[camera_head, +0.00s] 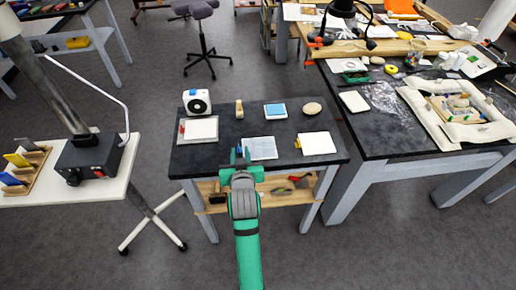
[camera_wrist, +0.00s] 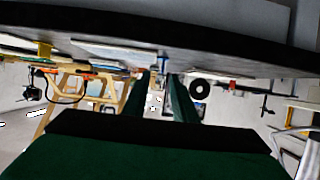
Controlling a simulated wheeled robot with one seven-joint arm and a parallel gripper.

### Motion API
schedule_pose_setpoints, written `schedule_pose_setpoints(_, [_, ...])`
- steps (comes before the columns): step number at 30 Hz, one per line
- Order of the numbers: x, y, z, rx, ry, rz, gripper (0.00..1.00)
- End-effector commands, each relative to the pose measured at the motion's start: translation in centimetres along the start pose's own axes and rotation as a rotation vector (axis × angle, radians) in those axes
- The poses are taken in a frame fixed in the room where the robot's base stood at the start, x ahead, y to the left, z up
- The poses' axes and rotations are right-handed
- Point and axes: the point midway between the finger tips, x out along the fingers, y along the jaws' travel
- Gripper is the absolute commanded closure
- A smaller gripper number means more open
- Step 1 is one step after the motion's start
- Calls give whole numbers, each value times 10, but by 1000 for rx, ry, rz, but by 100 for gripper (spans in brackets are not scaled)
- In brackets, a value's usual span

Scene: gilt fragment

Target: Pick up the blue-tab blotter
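The blue-tab blotter (camera_head: 262,148) is a pale, printed sheet-like pad lying flat at the front middle of the small dark table. Its small blue tab (camera_head: 239,150) is at its left edge, partly hidden by my gripper. My green gripper (camera_head: 240,155) is at the table's front edge, at the tab end of the blotter. In the wrist view my gripper (camera_wrist: 164,88) has its two fingers apart, with a gap between them. The blotter (camera_wrist: 115,48) shows there edge-on, close to the fingers. I cannot tell whether the fingers touch the tab.
The small dark table (camera_head: 220,165) also bears a red-tab blotter (camera_head: 200,129), a yellow-tab blotter (camera_head: 318,143), a white round-faced device (camera_head: 197,102), a wooden block (camera_head: 239,109), a blue pad (camera_head: 275,111) and a beige oval (camera_head: 312,108). A wooden shelf (camera_head: 225,187) with tools is below.

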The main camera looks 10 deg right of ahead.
Motion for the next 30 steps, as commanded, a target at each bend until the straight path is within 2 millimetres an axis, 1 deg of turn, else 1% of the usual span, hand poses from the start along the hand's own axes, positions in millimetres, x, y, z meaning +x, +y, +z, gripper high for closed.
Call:
schedule_pose_setpoints(1, [8, -2, 0, -1, 0, -1, 75])
schedule_pose_setpoints(3, [18, -5, 0, 0, 0, -1, 75])
schedule_pose_setpoints(7, [33, -4, 0, 0, 1, 0, 75])
schedule_pose_setpoints(11, [38, -4, 1, 0, 1, 0, 75])
schedule_pose_setpoints(17, [38, -4, 1, 0, 1, 0, 75])
schedule_pose_setpoints(18, [38, -4, 1, 0, 1, 0, 85])
schedule_pose_setpoints(20, [38, -4, 1, 0, 1, 0, 99])
schedule_pose_setpoints(30, [38, -4, 1, 0, 1, 0, 100])
